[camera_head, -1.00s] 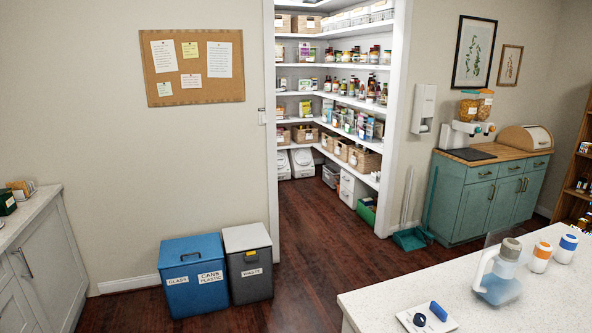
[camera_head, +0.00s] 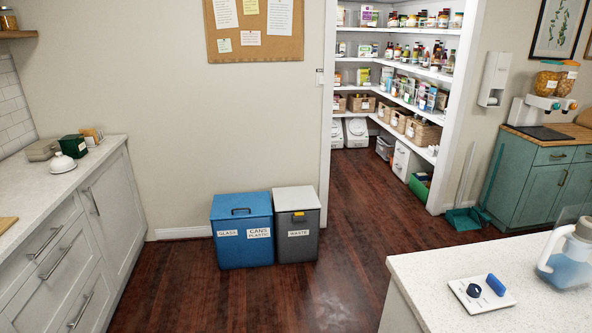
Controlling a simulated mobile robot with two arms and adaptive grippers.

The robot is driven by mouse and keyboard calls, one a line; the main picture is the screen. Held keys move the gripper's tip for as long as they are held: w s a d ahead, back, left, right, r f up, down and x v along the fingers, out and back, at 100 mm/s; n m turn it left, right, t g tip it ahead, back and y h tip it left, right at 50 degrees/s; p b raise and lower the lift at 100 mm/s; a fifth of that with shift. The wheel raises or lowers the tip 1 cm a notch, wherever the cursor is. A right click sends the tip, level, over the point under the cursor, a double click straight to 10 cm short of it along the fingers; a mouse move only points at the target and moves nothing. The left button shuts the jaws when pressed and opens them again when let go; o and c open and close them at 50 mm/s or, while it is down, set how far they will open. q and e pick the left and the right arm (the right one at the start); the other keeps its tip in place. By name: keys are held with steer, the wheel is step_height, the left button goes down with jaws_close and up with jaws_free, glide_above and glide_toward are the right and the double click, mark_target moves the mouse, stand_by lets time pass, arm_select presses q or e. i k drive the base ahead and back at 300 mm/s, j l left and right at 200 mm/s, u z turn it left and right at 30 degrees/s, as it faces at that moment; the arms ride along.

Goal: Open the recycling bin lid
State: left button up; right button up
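The blue recycling bin (camera_head: 242,250) stands on the floor against the wall, left of the pantry doorway. Its front carries white labels reading GLASS and CANS PLASTIC. Neither of my grippers shows in the head view.
A white counter with drawers (camera_head: 90,245) runs along the left. A white-topped island (camera_head: 440,270) with a tray and a blue jug (camera_head: 570,262) is at the lower right. The dark wood floor (camera_head: 250,300) before the bins is clear.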

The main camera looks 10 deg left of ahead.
mark_target(240, 205)
steer(key=i+j+u, duration=0.1)
steer(key=i+j, duration=0.25)
steer(key=i, duration=0.15)
steer(key=i+j+u, duration=0.1)
steer(key=i+j, duration=0.25)
steer(key=i, duration=0.2)
